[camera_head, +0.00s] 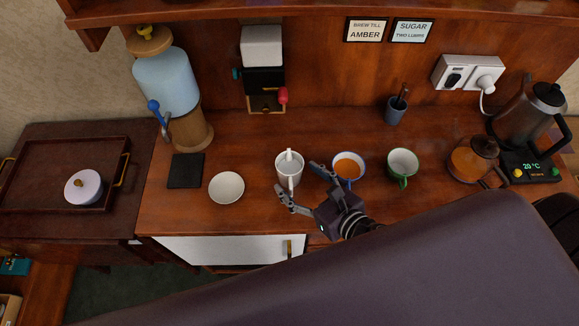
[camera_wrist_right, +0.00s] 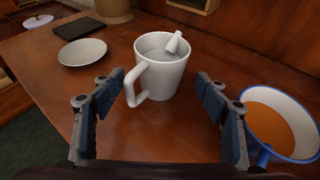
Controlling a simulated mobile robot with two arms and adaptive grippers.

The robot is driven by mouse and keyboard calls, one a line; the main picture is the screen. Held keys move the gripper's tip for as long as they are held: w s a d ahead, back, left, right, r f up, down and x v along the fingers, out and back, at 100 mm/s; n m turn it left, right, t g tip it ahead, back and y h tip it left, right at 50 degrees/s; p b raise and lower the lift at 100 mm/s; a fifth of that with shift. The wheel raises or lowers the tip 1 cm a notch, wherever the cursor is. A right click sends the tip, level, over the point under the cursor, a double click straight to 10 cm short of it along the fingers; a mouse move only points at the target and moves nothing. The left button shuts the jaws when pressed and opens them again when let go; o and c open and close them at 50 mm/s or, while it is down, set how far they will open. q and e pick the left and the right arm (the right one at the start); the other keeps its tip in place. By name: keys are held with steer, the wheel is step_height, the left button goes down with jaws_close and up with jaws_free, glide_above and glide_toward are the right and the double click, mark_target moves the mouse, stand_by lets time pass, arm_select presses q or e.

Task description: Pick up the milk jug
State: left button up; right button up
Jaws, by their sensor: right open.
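The milk jug is a white vessel (camera_head: 289,171) with a handle, standing upright on the wooden counter (camera_head: 320,126). In the right wrist view the jug (camera_wrist_right: 160,78) is centred ahead, its handle toward me and to the left. A small white object rests in its mouth. My right gripper (camera_head: 294,186) is open at the jug's near side, its fingers spread. In the wrist view the two fingers (camera_wrist_right: 165,100) stand either side of the jug's near part, with gaps, and seem not to touch it. My left gripper is not in view.
A blue-rimmed mug of amber liquid (camera_head: 347,168) stands close to the right of my gripper, and a green-handled mug (camera_head: 402,163) beyond it. A white bowl (camera_head: 226,187) and dark mat (camera_head: 185,171) lie left. A glass teapot (camera_head: 473,160) and kettle (camera_head: 526,108) stand far right.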

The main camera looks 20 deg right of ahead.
mark_target(298, 178)
steer(key=p+x, duration=0.1)
steer(key=x, duration=0.2)
steer(key=shift+w+a, duration=0.1)
steer(key=shift+w, duration=0.25)
steer(key=shift+w+a+f, duration=0.1)
steer(key=shift+w+f, duration=0.15)
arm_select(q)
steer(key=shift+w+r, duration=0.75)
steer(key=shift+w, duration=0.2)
arm_select(e)
steer(key=shift+c, duration=0.4)
steer(key=c, duration=1.5)
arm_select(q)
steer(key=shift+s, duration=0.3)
arm_select(e)
steer(key=shift+c, duration=0.8)
steer(key=shift+r, duration=0.15)
